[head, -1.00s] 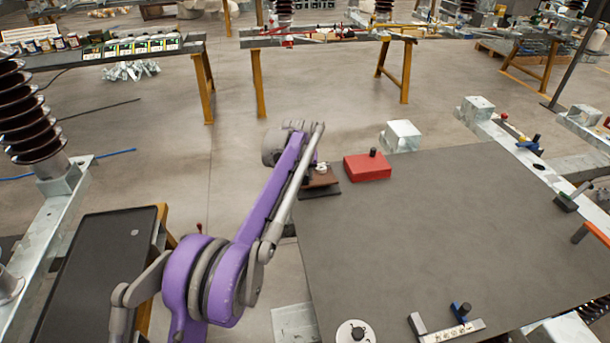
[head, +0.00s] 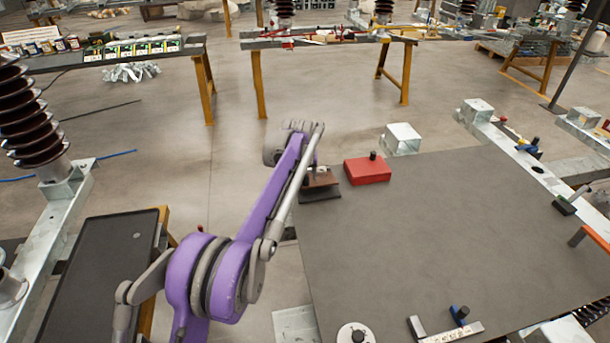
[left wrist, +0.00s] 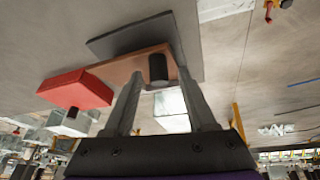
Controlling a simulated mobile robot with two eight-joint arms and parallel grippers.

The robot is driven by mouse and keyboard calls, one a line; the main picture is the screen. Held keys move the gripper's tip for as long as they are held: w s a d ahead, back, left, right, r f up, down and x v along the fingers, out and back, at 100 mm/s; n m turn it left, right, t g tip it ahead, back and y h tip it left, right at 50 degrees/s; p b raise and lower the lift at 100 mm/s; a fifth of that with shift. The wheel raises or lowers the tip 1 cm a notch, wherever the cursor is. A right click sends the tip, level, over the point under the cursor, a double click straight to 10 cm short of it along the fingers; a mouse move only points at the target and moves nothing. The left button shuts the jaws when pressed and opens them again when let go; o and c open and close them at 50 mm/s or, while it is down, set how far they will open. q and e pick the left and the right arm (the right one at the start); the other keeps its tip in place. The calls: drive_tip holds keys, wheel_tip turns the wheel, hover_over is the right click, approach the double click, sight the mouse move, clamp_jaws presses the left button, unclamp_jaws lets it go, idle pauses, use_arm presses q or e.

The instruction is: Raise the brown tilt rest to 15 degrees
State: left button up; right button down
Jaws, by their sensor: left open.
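The brown tilt rest (head: 324,180) sits at the far left corner of the grey table, over a dark base plate (head: 320,195). In the left wrist view the brown board (left wrist: 122,68) lies along the dark plate (left wrist: 135,36), with a dark round knob (left wrist: 158,68) standing out of it. My left gripper (left wrist: 160,74) is open, its two fingers pointing at the board, one on each side of the knob in the picture. I cannot tell whether they touch it. In the head view my purple arm hides most of this gripper and part of the rest. The tilt angle cannot be read.
A red block (head: 366,171) with a dark knob stands right of the rest. A pale metal block (head: 401,139) is behind it. The middle of the grey table (head: 440,230) is clear. A dark side bench (head: 100,270) stands left of my arm.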

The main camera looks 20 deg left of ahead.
use_arm(q)
drive_tip(key=p+v, duration=0.1)
drive_tip(key=v, duration=0.9)
drive_tip(key=shift+r, duration=0.3)
drive_tip(key=shift+s, duration=0.15)
drive_tip(key=shift+c, duration=0.4)
